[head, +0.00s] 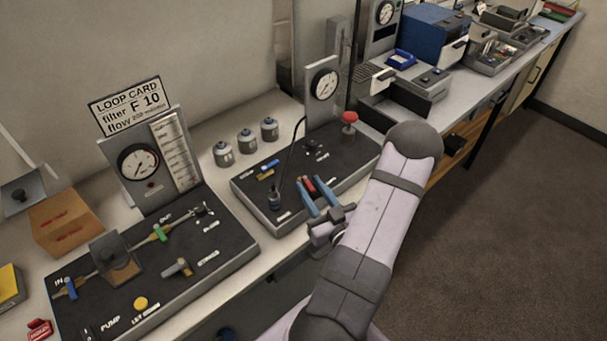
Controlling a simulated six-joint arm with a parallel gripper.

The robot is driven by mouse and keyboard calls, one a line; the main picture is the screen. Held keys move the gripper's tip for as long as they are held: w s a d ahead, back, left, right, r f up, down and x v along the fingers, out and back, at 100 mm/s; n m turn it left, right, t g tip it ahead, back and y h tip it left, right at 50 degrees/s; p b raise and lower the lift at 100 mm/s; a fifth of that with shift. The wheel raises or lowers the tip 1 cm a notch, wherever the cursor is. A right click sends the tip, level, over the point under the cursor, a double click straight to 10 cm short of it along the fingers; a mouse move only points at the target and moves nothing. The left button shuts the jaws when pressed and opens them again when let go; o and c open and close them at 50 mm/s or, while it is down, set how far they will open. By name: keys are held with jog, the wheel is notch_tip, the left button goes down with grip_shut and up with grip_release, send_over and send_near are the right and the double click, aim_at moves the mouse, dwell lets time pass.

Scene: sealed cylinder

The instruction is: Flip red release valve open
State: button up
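The red release valve handle (309,185) is a small red lever on the middle dark panel (264,204). My gripper (309,183) has two blue fingers and reaches over this panel from the front right. The fingertips are apart, with the red handle showing between them. I cannot tell whether they touch it or only stand on either side. The valve's body and label are hidden by the fingers. A red knob (350,117) on a post stands near the panel's back right corner. A round gauge (323,84) stands upright behind the panel.
A dark cylinder with a cable (274,199) stands at the panel's left. Behind are several grey canisters (246,141). A second panel (205,258) with coloured valves lies at the left, below the loop card (131,106). Boxy instruments (436,36) fill the bench farther right.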

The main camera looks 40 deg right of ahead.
aim_at(303, 177)
jog(key=shift+p+x, duration=0.8)
jog(key=shift+x, duration=1.6)
grip_shut()
